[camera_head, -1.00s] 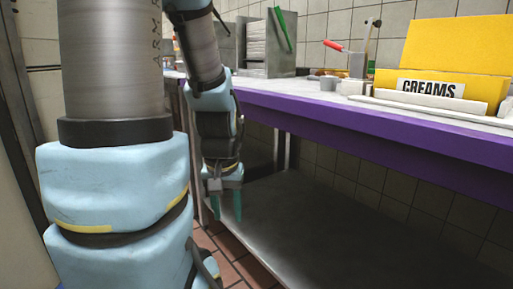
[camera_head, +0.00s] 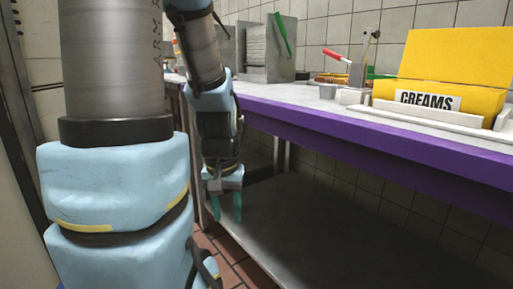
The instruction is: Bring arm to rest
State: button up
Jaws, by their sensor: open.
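My arm hangs folded down on the left side of the view, in front of the counter's left end. My gripper (camera_head: 226,207) points down at its lower end, below the level of the counter top. Its teal fingers are apart and nothing shows between them. The gripper appears in front of the left end of the metal lower shelf (camera_head: 330,235), and I cannot tell how far it is from it.
The counter (camera_head: 400,142) with its purple edge runs to the right. On it stand a yellow box labelled CREAMS (camera_head: 455,52), a red-handled tool (camera_head: 335,55) and a metal rack (camera_head: 266,52) with a green strip. The tiled floor (camera_head: 222,250) shows at the lower left.

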notch_tip(320, 180, up, 30)
jog(key=p, duration=2.8)
jog(key=shift+f, duration=0.25)
